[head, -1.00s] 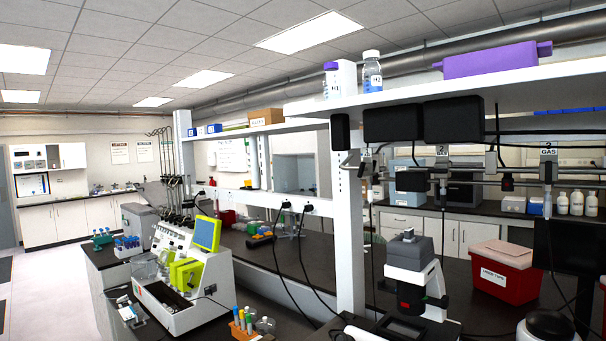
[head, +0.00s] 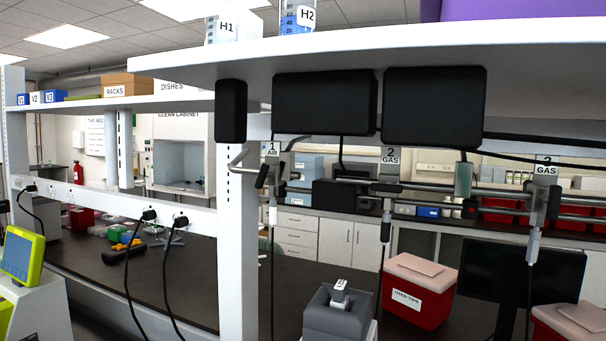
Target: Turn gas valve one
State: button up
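Gas and air valves hang on metal pipes below the white overhead shelf. At the left end, a valve (head: 265,177) sits under a label (head: 272,150) that reads "1 AIR". A second valve (head: 386,190) is under a label (head: 390,160) reading "2 GAS". A third valve (head: 538,205) at the right is under another label (head: 545,170) that also seems to read "2 GAS". No label reading "1 GAS" can be made out. My gripper is not in view.
The white shelf (head: 420,55) and black boxes (head: 325,103) overhang the pipes. A white post (head: 238,250) stands left of them. Below are a grey device (head: 338,315), a red "used tips" bin (head: 418,290) and a dark monitor (head: 520,272). Black cables (head: 135,260) hang at left.

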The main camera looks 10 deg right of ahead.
aim_at(263, 173)
jog(key=i, duration=0.1)
jog(key=z, duration=0.05)
jog(key=k, duration=1.25)
jog(key=u, duration=0.7)
jog(key=i, duration=1.85)
jog(key=z, duration=0.55)
